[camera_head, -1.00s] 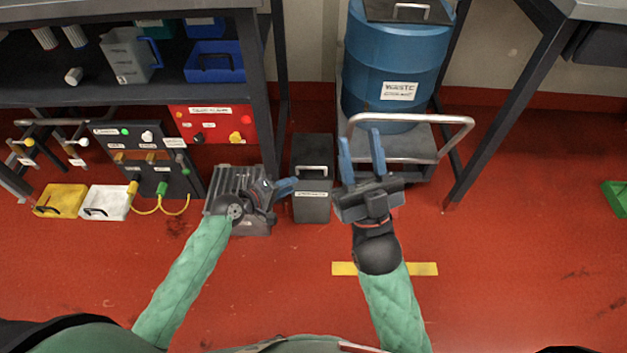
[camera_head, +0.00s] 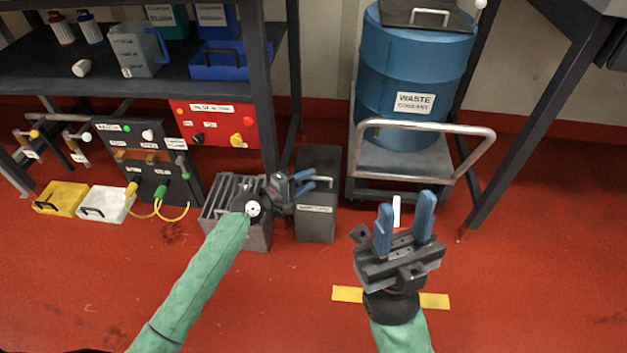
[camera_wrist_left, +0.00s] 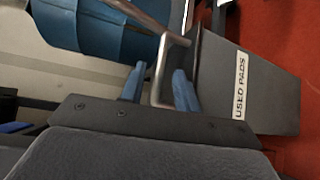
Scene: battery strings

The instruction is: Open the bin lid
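The bin (camera_head: 316,226) is a dark grey box on the floor, with a white label that reads "USED PADS" in the left wrist view (camera_wrist_left: 262,95). Its lid (camera_head: 318,160) appears down. My left gripper (camera_head: 312,180) is over the bin's top, its fingers pointing right. In the left wrist view the lid's metal handle (camera_wrist_left: 158,75) lies between the two blue fingers, with gaps visible, so the gripper is open around it. In the head view the gripper hides the handle. My right gripper (camera_head: 404,222) is open and empty, right of the bin, in front of the cart.
A blue waste coolant drum (camera_head: 412,65) stands on a cart (camera_head: 400,160) behind and right of the bin. A grey finned box (camera_head: 235,212) is left of the bin, under my left wrist. A shelf leg (camera_head: 263,125) stands behind it. Floor at front right is clear.

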